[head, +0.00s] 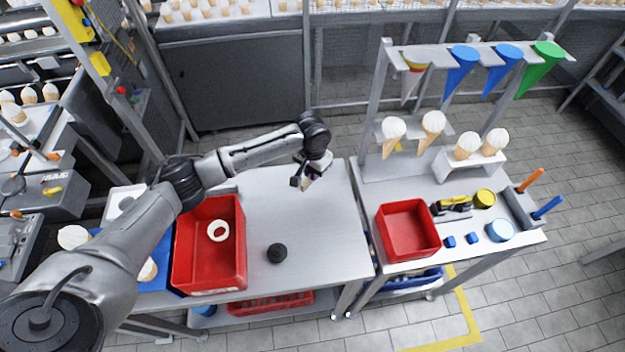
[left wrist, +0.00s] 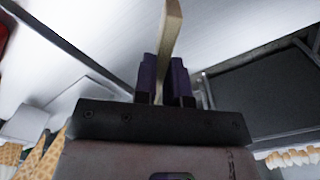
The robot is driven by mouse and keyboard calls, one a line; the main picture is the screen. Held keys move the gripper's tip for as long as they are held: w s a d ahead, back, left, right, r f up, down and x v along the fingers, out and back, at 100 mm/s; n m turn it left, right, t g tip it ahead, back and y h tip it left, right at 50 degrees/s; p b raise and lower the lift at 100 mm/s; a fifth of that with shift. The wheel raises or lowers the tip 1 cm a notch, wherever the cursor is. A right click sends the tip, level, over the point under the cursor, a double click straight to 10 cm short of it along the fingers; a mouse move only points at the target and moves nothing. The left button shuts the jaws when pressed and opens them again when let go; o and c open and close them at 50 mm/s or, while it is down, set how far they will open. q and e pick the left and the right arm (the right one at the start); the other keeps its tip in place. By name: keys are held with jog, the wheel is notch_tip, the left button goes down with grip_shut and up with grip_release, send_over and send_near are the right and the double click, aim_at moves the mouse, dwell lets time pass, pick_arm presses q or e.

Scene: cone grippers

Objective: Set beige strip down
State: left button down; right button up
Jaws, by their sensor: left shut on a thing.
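My left gripper (head: 303,184) is over the back right part of the left table (head: 322,235). In the left wrist view its two dark fingers (left wrist: 168,80) are shut on the beige strip (left wrist: 172,35), which sticks out beyond the fingertips. In the head view only a small end of the beige strip (head: 306,186) shows below the gripper. I cannot tell whether the strip touches the table top. My right gripper is not in view.
A large red bin (head: 240,262) with a white ring (head: 218,231) stands on the left of the table. A dark round object (head: 277,253) lies near the front. The right table holds a small red bin (head: 408,230) and a cone rack (head: 375,110). The table's middle is clear.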

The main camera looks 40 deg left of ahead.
pick_arm(q)
jog(key=shift+w+a+f, duration=0.15)
jog(key=shift+w+f, duration=0.05)
notch_tip(320, 180, down, 3)
jog(key=shift+f+b, duration=0.2)
jog(key=shift+b, duration=0.1)
jog(key=shift+f, duration=0.25)
jog(key=c, duration=1.2)
grip_release()
jog(key=shift+f, duration=0.15)
jog(key=shift+r, duration=0.35)
notch_tip(320, 180, up, 12)
jog(key=shift+f+p, duration=0.15)
jog(key=shift+p, duration=0.65)
